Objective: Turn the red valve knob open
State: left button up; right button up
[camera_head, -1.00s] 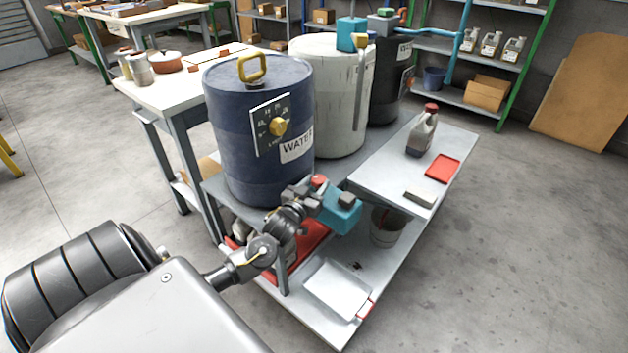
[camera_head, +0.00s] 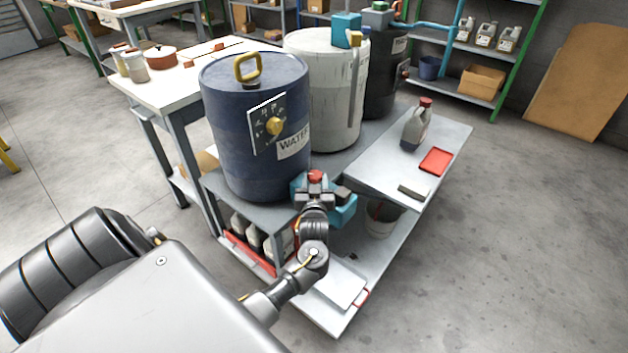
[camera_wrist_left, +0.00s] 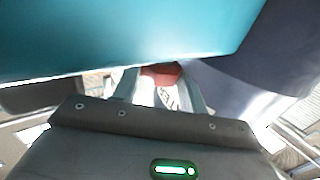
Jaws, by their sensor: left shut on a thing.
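The red valve knob (camera_head: 316,176) sits at the teal valve body (camera_head: 345,208), low at the front right of the blue drum marked WATER (camera_head: 255,125). My left gripper (camera_head: 315,187) is at the knob and shut on it; the fingers hide much of it in the head view. In the left wrist view the red knob (camera_wrist_left: 160,73) shows between the two fingers, below a large teal surface (camera_wrist_left: 130,35). I do not see my right gripper.
A side shelf holds a jug (camera_head: 416,125), a red tray (camera_head: 436,161) and a dark block (camera_head: 413,191). A white drum (camera_head: 325,95) stands behind the blue drum. A lower shelf holds a pale tray (camera_head: 338,284). Open floor lies to the right.

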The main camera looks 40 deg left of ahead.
dwell(0.3)
pick_arm(q)
jog(key=o, duration=1)
jog(key=shift+c, duration=0.2)
jog(key=shift+s+d, duration=0.1)
jog(key=shift+s+d, duration=0.25)
jog(key=shift+s, duration=0.05)
jog(key=p+v, duration=0.1)
jog(key=v, duration=0.9)
pick_arm(e)
jog(key=shift+x, duration=1.15)
pick_arm(q)
jog(key=shift+w, duration=0.1)
pick_arm(e)
jog(key=shift+s, duration=0.1)
